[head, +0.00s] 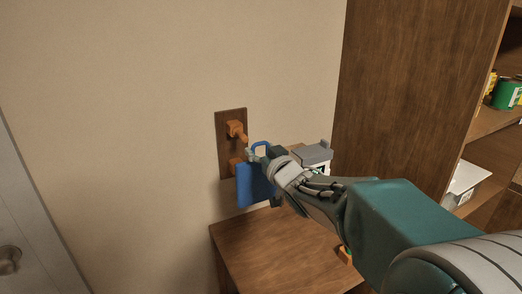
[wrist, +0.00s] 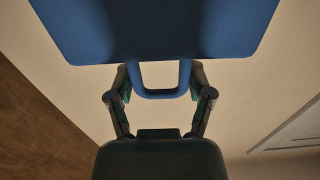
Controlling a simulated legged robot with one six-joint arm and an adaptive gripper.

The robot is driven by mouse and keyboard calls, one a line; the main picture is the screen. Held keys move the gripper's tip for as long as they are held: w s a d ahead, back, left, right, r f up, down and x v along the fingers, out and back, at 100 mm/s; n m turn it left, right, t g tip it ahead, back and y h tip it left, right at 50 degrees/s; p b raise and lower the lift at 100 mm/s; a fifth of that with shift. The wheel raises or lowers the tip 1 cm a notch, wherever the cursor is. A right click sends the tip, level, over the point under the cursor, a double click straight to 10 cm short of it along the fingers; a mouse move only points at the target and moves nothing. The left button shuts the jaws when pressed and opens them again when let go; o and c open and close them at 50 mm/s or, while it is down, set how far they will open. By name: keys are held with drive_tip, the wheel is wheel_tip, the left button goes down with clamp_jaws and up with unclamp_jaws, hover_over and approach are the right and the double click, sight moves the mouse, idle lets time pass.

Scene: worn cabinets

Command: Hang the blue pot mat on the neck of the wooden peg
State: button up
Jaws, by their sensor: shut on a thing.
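The blue pot mat (head: 250,186) hangs from my gripper (head: 263,154), its loop (head: 259,146) at the top. In the wrist view the mat (wrist: 160,30) fills the top, and its loop runs down between the two fingers of my gripper (wrist: 159,80), which is shut on it. A wooden board (head: 231,118) on the wall bears an upper wooden peg (head: 236,130) and a lower wooden peg (head: 234,165). The mat is in front of the lower peg and partly hides it. The loop is just below and right of the upper peg's tip. I cannot tell whether they touch.
A wooden cabinet top (head: 275,245) lies below the board. A tall wooden cabinet side (head: 415,90) stands to the right, with shelves holding a green can (head: 507,94) and a white box (head: 464,183). A grey door (head: 30,220) is at the left. The wall left of the board is clear.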

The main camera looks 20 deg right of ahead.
sight(238, 131)
drive_tip(key=shift+w+a, duration=0.35)
drive_tip(key=shift+a, duration=0.1)
drive_tip(key=shift+w+d, duration=0.2)
drive_tip(key=shift+w, duration=0.9)
drive_tip(key=shift+w+a, duration=0.25)
drive_tip(key=shift+w, duration=0.3)
drive_tip(key=shift+w+a, duration=0.25)
drive_tip(key=shift+w, duration=1.05)
drive_tip(key=shift+w+a, duration=0.25)
drive_tip(key=shift+w, duration=0.7)
drive_tip(key=shift+w+a, duration=0.2)
drive_tip(key=shift+w, duration=0.75)
drive_tip(key=shift+w+a+f, duration=0.15)
drive_tip(key=shift+w+a, duration=0.05)
drive_tip(key=shift+w, duration=0.9)
drive_tip(key=shift+f, duration=0.4)
